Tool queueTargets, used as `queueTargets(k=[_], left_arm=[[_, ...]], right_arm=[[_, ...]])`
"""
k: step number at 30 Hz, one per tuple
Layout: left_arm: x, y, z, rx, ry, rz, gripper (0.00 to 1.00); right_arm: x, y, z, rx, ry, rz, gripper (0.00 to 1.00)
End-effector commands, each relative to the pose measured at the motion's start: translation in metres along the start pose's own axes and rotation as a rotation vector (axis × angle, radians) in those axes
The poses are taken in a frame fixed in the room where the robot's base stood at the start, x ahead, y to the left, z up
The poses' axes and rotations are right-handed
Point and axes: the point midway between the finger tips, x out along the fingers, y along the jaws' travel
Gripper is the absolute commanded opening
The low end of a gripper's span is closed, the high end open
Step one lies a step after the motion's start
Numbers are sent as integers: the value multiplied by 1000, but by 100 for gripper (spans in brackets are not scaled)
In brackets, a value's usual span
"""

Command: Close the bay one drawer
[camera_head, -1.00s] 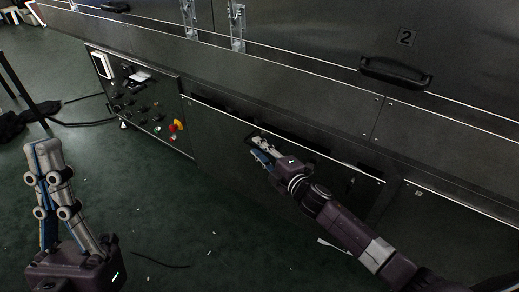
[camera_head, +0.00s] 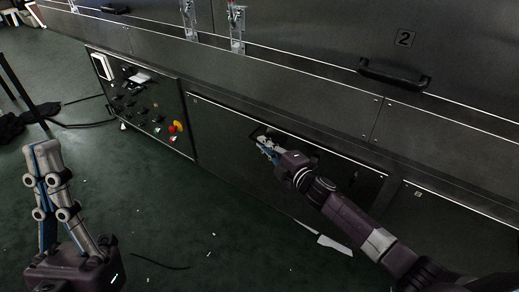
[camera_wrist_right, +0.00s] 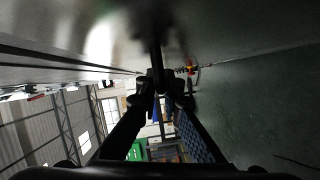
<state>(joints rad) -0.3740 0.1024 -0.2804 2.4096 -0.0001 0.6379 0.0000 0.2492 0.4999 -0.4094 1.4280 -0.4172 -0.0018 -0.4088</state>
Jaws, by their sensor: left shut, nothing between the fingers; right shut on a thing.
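The drawer front (camera_head: 222,128) is a wide dark panel low on the machine, right of the control panel. It looks nearly in line with the panels beside it; I cannot tell if a small gap remains. My right gripper (camera_head: 265,147) is at the drawer's handle and shut on it. In the right wrist view the fingers (camera_wrist_right: 160,82) close around the dark handle bar (camera_wrist_right: 154,35), which is blurred up close. The gripper hides most of the handle in the head view. My left gripper (camera_head: 42,148) is shut and empty, over the floor at the left, away from the machine.
A control panel (camera_head: 140,100) with knobs and a red-yellow emergency stop (camera_head: 175,127) stands left of the drawer. Above is a door marked 2 with a black handle (camera_head: 395,74).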

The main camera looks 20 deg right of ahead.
Motion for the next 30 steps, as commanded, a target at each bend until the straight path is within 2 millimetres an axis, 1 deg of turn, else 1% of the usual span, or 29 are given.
queueTargets(k=[1,2,11,12,16,26,30], left_arm=[[0,0,0,0,1,0,0],[0,0,0,0,1,0,0],[0,0,0,0,3,0,0],[0,0,0,0,3,0,0],[0,0,0,0,2,0,0],[-1,0,2,-3,-5,-2,0],[-1,0,1,-2,-3,-1,0]], right_arm=[[2,3,10,-3,-10,1,0],[3,4,11,-2,-9,1,0],[3,5,14,-1,-12,2,0],[3,5,14,-1,-12,2,11],[3,4,13,-1,-9,2,24],[2,4,11,0,-5,2,24],[-9,2,11,0,-5,0,24]])
